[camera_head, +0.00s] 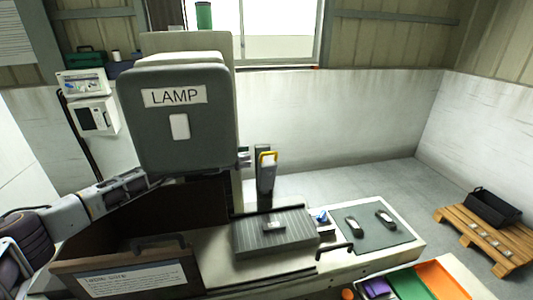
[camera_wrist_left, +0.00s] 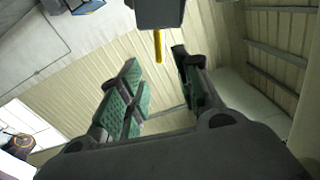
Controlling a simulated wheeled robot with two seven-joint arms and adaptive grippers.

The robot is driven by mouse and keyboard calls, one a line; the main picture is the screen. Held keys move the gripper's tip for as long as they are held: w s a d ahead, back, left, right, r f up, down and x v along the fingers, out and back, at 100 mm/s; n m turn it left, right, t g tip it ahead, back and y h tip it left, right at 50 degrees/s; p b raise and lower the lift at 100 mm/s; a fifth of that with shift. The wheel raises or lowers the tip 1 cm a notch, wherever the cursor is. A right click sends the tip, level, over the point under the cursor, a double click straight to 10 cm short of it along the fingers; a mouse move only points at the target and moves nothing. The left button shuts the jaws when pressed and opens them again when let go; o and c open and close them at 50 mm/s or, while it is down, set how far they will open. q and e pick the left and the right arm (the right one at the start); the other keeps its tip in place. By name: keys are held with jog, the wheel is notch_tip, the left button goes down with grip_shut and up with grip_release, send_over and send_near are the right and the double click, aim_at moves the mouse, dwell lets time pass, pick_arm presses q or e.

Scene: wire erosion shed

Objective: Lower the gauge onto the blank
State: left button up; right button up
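The gauge (camera_head: 266,182) appears to be the upright grey unit with a yellow handle (camera_head: 268,155) on top, beside the lamp housing. Its lower end hangs above a grey ribbed plate (camera_head: 250,240). A small light block (camera_head: 274,227) on that plate may be the blank. My left gripper (camera_head: 244,158) shows just left of the handle, its arm passing behind the lamp housing. In the left wrist view the green-padded fingers (camera_wrist_left: 156,62) are apart, with the yellow handle (camera_wrist_left: 158,46) near the gap between their tips. I cannot tell whether they touch it. My right gripper is out of view.
The large lamp housing (camera_head: 180,120) hides part of my left arm. A dark mat (camera_head: 372,236) with two small tools lies right of the plate. Coloured bins (camera_head: 442,278) stand at the front right, a pallet (camera_head: 480,240) with a black crate beyond.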

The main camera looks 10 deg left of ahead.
aim_at(266, 154)
pick_arm(q)
jog(key=shift+p+x, duration=0.9)
jog(key=shift+x, duration=3.3)
jog(key=c, duration=0.7)
grip_shut()
